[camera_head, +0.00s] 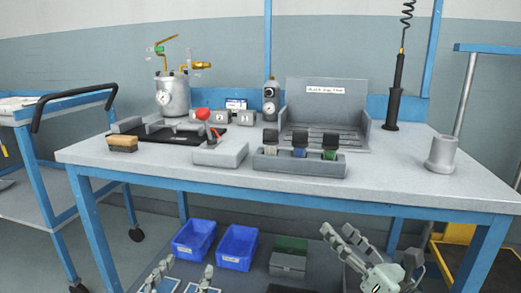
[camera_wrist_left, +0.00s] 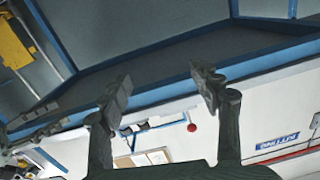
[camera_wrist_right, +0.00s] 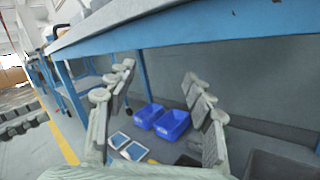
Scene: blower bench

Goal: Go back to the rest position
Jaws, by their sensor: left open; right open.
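My left gripper (camera_head: 187,268) is low at the bottom edge of the head view, in front of the bench. Its two fingers stand apart with nothing between them, and they also show apart in the left wrist view (camera_wrist_left: 165,88). My right gripper (camera_head: 339,232) is low in front of the bench, right of the middle. In the right wrist view its fingers (camera_wrist_right: 158,78) are spread and empty. Both grippers are below the height of the bench top (camera_head: 225,180) and clear of the things on it.
The bench top holds a metal canister (camera_head: 173,97), a grey block with several coloured inserts (camera_head: 300,163), a brush (camera_head: 123,144) and a grey cup (camera_head: 441,154). Blue bins (camera_head: 238,247) sit on the lower shelf. A blue trolley (camera_head: 40,165) stands at left.

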